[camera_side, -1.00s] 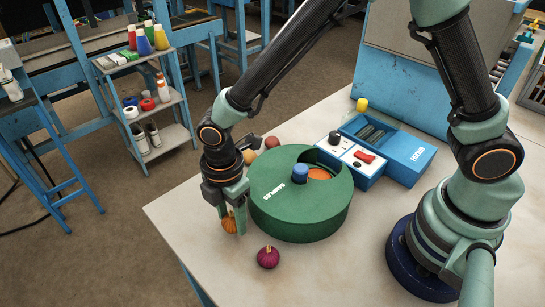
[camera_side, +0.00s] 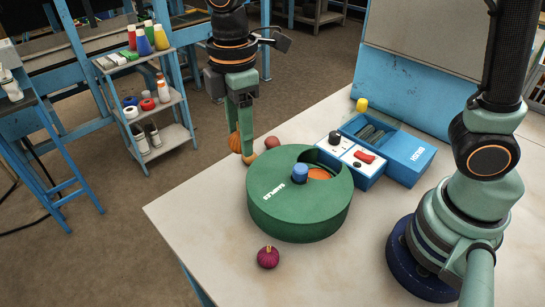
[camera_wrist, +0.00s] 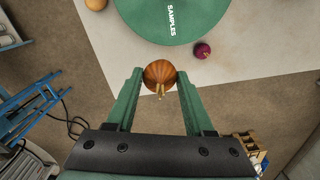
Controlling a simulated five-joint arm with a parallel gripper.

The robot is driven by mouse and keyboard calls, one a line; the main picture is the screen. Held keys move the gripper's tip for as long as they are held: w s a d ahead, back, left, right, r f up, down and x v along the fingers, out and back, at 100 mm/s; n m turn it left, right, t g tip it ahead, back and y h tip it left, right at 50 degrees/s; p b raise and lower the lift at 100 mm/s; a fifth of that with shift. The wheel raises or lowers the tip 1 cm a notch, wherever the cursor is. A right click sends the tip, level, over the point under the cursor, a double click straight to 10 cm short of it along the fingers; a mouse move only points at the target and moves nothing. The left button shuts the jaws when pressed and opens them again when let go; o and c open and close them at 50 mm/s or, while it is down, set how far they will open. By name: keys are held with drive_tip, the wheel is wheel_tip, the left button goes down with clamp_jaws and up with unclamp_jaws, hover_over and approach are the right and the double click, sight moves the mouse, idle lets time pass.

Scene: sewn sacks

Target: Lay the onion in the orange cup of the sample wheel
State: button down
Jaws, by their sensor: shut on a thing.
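An orange-brown onion (camera_wrist: 160,76) is between my gripper's fingertips (camera_wrist: 158,80) in the wrist view. In the side view my gripper (camera_side: 240,140) points down, shut on the onion (camera_side: 234,142), which is partly hidden by a finger. They are raised, at the left of the sample wheel. The green sample wheel (camera_side: 275,207), marked SAMPLES, stands on the table with a blue knob (camera_side: 300,173) on top. An opening in its lid shows part of an orange cup (camera_side: 319,174). The wheel also shows at the top of the wrist view (camera_wrist: 185,30).
A purple-red onion-like item (camera_side: 268,257) lies in front of the wheel. A reddish ball (camera_side: 272,142) and a tan one (camera_side: 249,158) lie behind it. A blue control box (camera_side: 358,165) with a red switch and a blue tray (camera_side: 408,158) stand to its right. The table's left front is clear.

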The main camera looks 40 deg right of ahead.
drive_tip(key=d+f+m, duration=0.2)
drive_tip(key=d+m, duration=1.3)
drive_tip(key=d, duration=0.3)
wheel_tip(320, 180, up, 2)
drive_tip(key=n, duration=1.9)
hover_over(235, 235)
drive_tip(key=shift+r, duration=0.2)
wheel_tip(235, 235, down, 20)
drive_tip(key=shift+r, duration=0.15)
